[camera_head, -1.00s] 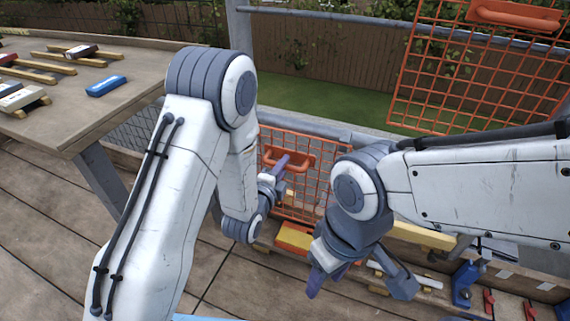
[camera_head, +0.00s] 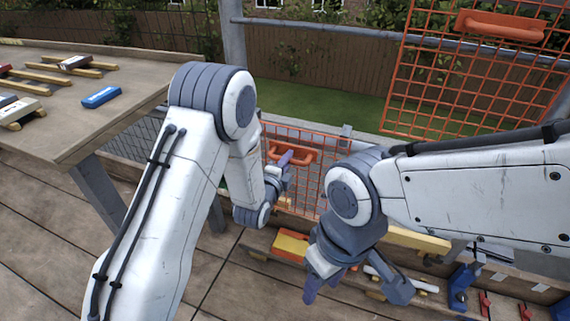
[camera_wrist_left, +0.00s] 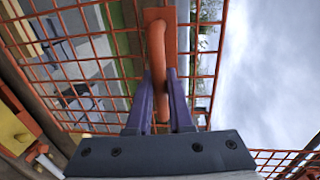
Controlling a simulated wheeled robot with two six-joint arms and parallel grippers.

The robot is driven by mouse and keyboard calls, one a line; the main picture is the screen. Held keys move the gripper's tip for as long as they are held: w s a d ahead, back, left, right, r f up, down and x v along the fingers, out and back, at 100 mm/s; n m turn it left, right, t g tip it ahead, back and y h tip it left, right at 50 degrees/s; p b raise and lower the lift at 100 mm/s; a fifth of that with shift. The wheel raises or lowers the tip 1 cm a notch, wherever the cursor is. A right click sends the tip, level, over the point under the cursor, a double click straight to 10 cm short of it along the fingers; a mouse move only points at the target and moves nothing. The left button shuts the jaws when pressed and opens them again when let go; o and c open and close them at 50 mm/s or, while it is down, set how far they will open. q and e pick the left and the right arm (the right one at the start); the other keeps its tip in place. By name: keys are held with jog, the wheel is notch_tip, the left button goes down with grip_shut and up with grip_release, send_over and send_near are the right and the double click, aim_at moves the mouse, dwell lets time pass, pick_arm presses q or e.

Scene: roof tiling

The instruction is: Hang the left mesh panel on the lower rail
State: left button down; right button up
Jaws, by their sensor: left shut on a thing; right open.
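The left mesh panel (camera_head: 307,180) is an orange wire grid, held roughly upright low in the middle of the head view, partly behind my arms. My left gripper (camera_head: 284,160) is shut on its orange handle (camera_head: 303,154). In the left wrist view the purple fingers (camera_wrist_left: 160,105) close around the handle (camera_wrist_left: 157,50), with the grid (camera_wrist_left: 100,60) behind. A grey lower rail (camera_head: 375,141) shows near the panel's top edge; I cannot tell whether they touch. My right gripper (camera_head: 355,285) is open and empty, lower and to the right of the panel.
Another orange mesh panel (camera_head: 470,85) with a handle (camera_head: 500,25) stands upper right, by the upper rail (camera_head: 320,28). A wooden table (camera_head: 60,120) with blocks and a blue piece (camera_head: 101,96) is at left. A yellow-and-red item (camera_head: 290,245) and blue clamp (camera_head: 460,287) lie below.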

pick_arm(q)
jog(key=shift+w+d+f+b, duration=0.1)
jog(key=shift+w+f+b, duration=0.3)
jog(key=shift+f+b, duration=0.2)
jog(key=shift+w+d+f+b, duration=0.15)
jog(key=shift+w+f+b, duration=0.2)
jog(key=shift+f+b, duration=0.3)
jog(key=shift+w+d+f+b, duration=0.1)
jog(key=shift+w+f+b, duration=0.35)
jog(key=shift+f, duration=0.3)
jog(key=c, duration=0.7)
grip_release()
jog(key=shift+c, duration=0.2)
jog(key=shift+s+f, duration=0.1)
jog(key=shift+s, duration=0.1)
jog(key=p+v, duration=0.2)
jog(key=v, duration=0.8)
